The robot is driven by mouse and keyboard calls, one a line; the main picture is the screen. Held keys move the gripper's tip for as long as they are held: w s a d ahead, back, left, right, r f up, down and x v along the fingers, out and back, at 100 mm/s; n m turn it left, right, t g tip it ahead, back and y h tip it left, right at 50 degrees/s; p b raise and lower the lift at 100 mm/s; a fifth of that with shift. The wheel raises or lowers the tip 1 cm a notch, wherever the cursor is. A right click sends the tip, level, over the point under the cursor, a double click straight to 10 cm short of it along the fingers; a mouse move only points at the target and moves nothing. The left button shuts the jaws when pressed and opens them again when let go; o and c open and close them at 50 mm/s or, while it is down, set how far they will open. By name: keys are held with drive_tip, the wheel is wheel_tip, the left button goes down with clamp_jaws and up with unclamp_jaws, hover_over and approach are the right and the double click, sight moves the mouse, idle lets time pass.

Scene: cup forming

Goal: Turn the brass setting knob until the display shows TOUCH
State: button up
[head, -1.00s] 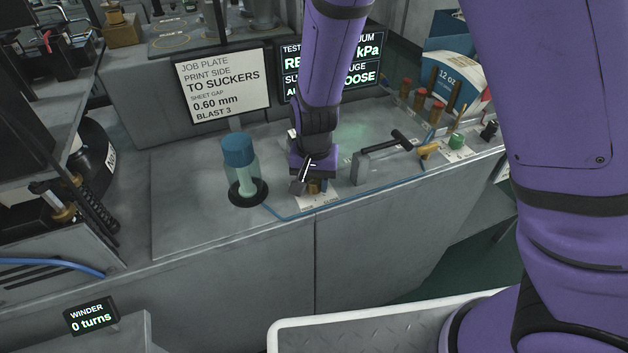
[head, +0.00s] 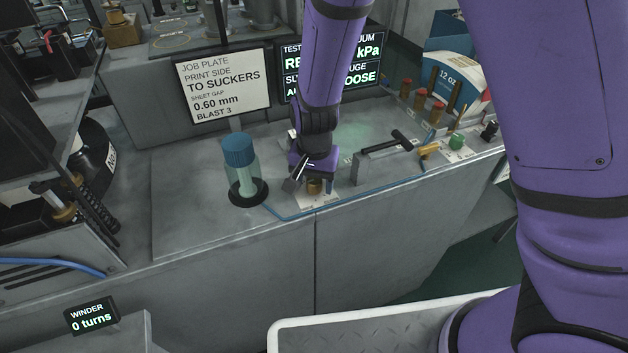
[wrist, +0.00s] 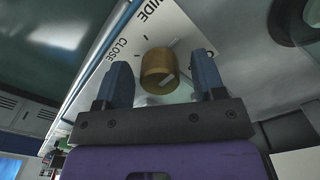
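The brass setting knob (wrist: 158,68) stands between the two blue-grey fingers of my gripper (wrist: 163,75) in the wrist view, with a gap on each side. My gripper is open around it and not touching it. A pale mark shows on the knob's face. The white scale plate (wrist: 170,22) around it reads CLOSE and WIDE. In the head view my gripper (head: 309,184) is low over the counter's front, and the knob (head: 315,187) shows under it. The display (head: 362,75) is partly hidden by my arm; its last line ends in OOSE.
A job plate sign (head: 222,86) stands behind. The counter's left front is clear.

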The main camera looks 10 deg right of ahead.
sight(315, 180)
drive_tip(key=shift+r, duration=0.1)
wheel_tip(315, 180, up, 10)
drive_tip(key=shift+f, duration=0.1)
drive_tip(key=shift+r, duration=0.4)
idle(0.4)
drive_tip(key=s+d+r+n+t+y, duration=0.1)
drive_tip(key=s+d+r, duration=0.2)
drive_tip(key=d+r, duration=0.4)
drive_tip(key=s+d+r+n+t+y, duration=0.1)
drive_tip(key=s+d+r, duration=0.1)
drive_tip(key=d+r, duration=0.6)
drive_tip(key=s+d+r+n+t+h, duration=0.1)
drive_tip(key=s+d+r, duration=0.2)
drive_tip(key=s+d, duration=0.2)
drive_tip(key=s+d+r+n+t+h, duration=0.1)
drive_tip(key=s+d+r+t, duration=0.1)
drive_tip(key=s, duration=0.6)
drive_tip(key=d+r, duration=0.1)
drive_tip(key=d, duration=0.1)
drive_tip(key=shift+s+d+r, duration=0.2)
drive_tip(key=shift+s+d, duration=0.1)
drive_tip(key=shift+d, duration=0.05)
